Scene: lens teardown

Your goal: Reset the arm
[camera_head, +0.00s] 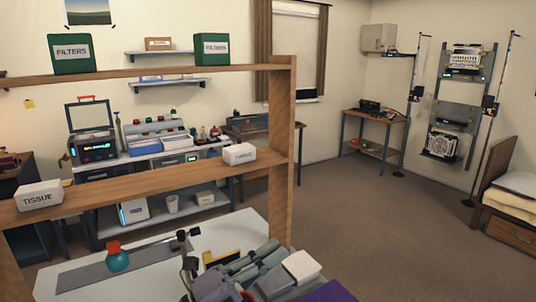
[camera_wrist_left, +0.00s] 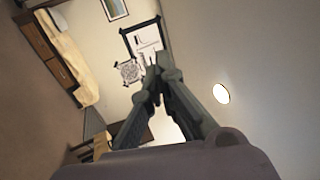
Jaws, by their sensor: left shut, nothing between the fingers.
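My left gripper (camera_head: 214,274) shows at the bottom middle of the head view, over the white worktable (camera_head: 140,252). Its grey fingers and purple-grey body are partly cut off by the lower frame edge. In the left wrist view the two fingers (camera_wrist_left: 153,72) converge and meet at their tips, with nothing held between them. Behind them are wall, pictures and room furniture, with no work object close to the tips. My right gripper is in neither view.
A teal bottle with a red top (camera_head: 117,257) stands on a grey mat (camera_head: 80,278). Open floor (camera_head: 390,225) lies to the right.

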